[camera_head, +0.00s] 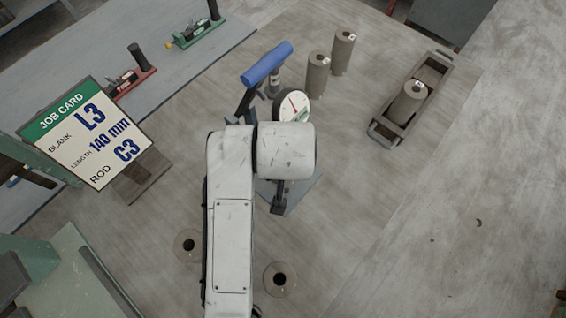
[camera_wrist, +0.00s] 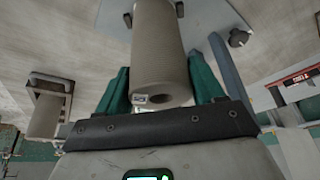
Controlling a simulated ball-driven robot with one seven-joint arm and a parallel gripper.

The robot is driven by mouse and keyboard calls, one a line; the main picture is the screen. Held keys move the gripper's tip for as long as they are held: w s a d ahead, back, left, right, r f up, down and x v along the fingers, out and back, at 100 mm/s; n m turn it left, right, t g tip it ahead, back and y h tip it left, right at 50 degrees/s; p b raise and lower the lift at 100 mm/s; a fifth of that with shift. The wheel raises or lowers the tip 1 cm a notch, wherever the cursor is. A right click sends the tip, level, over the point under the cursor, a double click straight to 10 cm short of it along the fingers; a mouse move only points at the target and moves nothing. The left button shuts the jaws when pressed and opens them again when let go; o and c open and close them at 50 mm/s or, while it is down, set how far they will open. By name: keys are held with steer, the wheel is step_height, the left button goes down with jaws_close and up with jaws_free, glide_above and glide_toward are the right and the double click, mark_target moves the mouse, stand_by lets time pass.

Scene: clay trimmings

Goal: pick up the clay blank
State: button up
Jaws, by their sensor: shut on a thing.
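My gripper (camera_wrist: 160,66) has dark green fingers and is shut on a grey-brown cylindrical clay blank (camera_wrist: 158,50) in the wrist view. One finger is on each side of it. The blank's near end shows a round hole and a small pale label. In the head view my white arm hides the gripper and the held blank. A job card (camera_head: 87,133) at the left reads blank L3, length 140 mm, rod C3. Other similar blanks stand at the back, one (camera_head: 317,75) beside another (camera_head: 343,52). Two more, one (camera_head: 187,245) and another (camera_head: 281,279), are near my arm.
A metal tray (camera_head: 379,129) at the right holds a blank (camera_head: 407,103). A dial gauge (camera_head: 291,106) and a blue handle (camera_head: 267,63) stand just beyond my arm. Red (camera_head: 132,82) and green (camera_head: 195,34) fixtures sit at the upper left. The right side of the table is mostly clear.

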jaws_close()
stand_by(0.3)
steer(key=shift+r, duration=0.15)
